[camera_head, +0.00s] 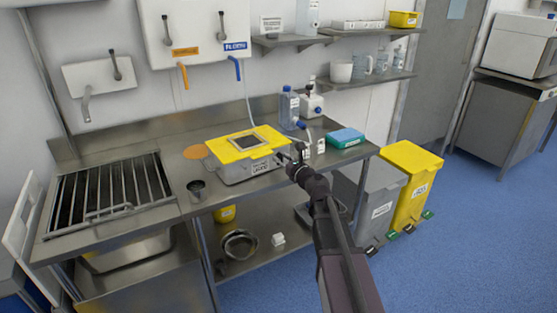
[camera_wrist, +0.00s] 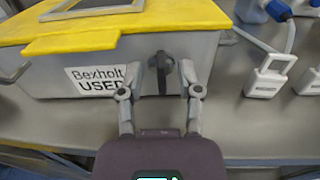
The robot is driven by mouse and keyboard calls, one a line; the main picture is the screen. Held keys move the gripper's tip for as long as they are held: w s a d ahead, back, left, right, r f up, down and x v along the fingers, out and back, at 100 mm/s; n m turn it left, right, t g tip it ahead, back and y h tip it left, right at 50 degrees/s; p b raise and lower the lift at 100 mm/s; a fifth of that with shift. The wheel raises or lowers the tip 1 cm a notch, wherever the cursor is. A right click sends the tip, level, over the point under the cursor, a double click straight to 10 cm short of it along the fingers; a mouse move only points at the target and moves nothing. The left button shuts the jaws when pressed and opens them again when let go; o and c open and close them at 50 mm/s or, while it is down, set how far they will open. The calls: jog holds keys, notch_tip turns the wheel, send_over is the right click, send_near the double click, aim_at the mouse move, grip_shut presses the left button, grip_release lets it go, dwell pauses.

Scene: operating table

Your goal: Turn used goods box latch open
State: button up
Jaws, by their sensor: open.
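The used goods box (camera_head: 238,168) is a grey metal box with a yellow lid (camera_head: 246,146), standing on the steel table. In the wrist view its front wall (camera_wrist: 50,82) carries a white label reading "Bexholt USED" (camera_wrist: 98,80). A dark latch (camera_wrist: 160,68) sits on the front wall, right of the label, and looks upright. My gripper (camera_wrist: 159,72) is open, with one finger on each side of the latch. I cannot tell whether the fingers touch it. In the head view my gripper (camera_head: 290,158) is at the box's right front.
Blue-capped bottles (camera_head: 289,108) stand behind the box, and a blue and green pack (camera_head: 345,138) lies to its right. White tags on tubing (camera_wrist: 266,82) lie right of the latch. Grey and yellow bins (camera_head: 408,180) stand right of the table.

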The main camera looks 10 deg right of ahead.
grip_shut()
jog(key=shift+s+a, duration=0.1)
jog(key=shift+a, duration=0.4)
jog(key=shift+d, duration=0.55)
jog(key=n, duration=0.8)
jog(key=shift+a, duration=0.1)
jog(key=n, duration=0.5)
jog(key=shift+f+n, duration=0.1)
jog(key=shift+n, duration=0.2)
jog(key=shift+a+n, duration=0.1)
jog(key=shift+n, duration=2.1)
